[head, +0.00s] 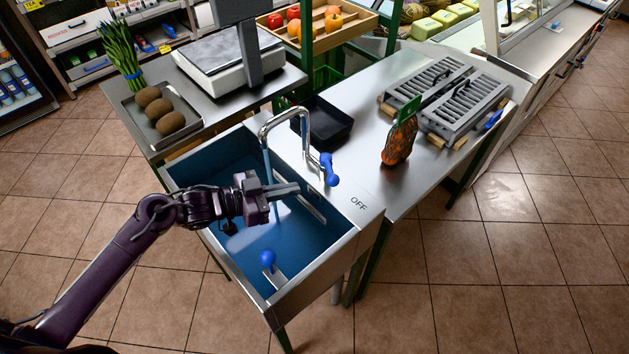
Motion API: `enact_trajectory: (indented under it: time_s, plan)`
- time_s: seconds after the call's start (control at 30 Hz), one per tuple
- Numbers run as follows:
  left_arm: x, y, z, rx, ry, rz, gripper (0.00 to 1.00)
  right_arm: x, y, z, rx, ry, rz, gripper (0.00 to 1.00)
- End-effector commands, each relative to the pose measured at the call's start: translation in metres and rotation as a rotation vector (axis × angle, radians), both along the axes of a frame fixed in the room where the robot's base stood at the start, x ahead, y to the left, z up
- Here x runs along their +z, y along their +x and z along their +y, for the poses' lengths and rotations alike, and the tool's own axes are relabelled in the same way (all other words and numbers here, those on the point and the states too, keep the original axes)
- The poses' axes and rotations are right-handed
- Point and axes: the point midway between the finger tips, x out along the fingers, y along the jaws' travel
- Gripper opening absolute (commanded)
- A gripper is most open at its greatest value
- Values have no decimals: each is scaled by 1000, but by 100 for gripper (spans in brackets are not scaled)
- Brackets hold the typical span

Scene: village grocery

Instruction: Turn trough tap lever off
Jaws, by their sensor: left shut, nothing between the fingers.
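The metal trough (345,243) has a blue basin. A curved steel tap (285,112) rises from its back edge, and a bluish stream (267,160) comes down from the spout. The tap lever (329,170) has a blue grip and sits at the tap's base, with the word OFF (358,203) printed on the rim to its right. My left gripper (294,188) is shut and empty over the basin, left of the lever and apart from it. My right gripper is not in view.
A scale (225,62) and a tray of brown produce (162,118) are behind left. A netted orange bag (398,145), a black tray (325,122) and slotted grey boxes (447,95) occupy the right counter.

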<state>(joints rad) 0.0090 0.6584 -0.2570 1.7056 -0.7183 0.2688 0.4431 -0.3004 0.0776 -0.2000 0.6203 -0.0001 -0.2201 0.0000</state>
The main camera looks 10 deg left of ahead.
Motion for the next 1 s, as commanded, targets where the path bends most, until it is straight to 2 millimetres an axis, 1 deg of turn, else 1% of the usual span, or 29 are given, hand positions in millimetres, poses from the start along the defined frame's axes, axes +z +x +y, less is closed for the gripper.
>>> enact_trajectory:
  time_s: [0.03,0.2,0.3,0.4,0.57,0.87,1.0]
  plan:
    - [2,6,-10,0,-5,-2,0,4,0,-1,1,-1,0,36]
    - [-5,22,-36,2,-3,-1,0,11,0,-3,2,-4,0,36]
    - [-8,28,-47,1,-2,-1,0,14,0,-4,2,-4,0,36]
    - [-11,32,-53,1,-2,1,0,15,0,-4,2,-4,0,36]
    - [-13,34,-57,0,0,0,0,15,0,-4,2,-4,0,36]
    - [-13,34,-56,2,0,1,0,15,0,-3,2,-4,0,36]
    - [-13,34,-55,14,-1,1,0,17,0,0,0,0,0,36]
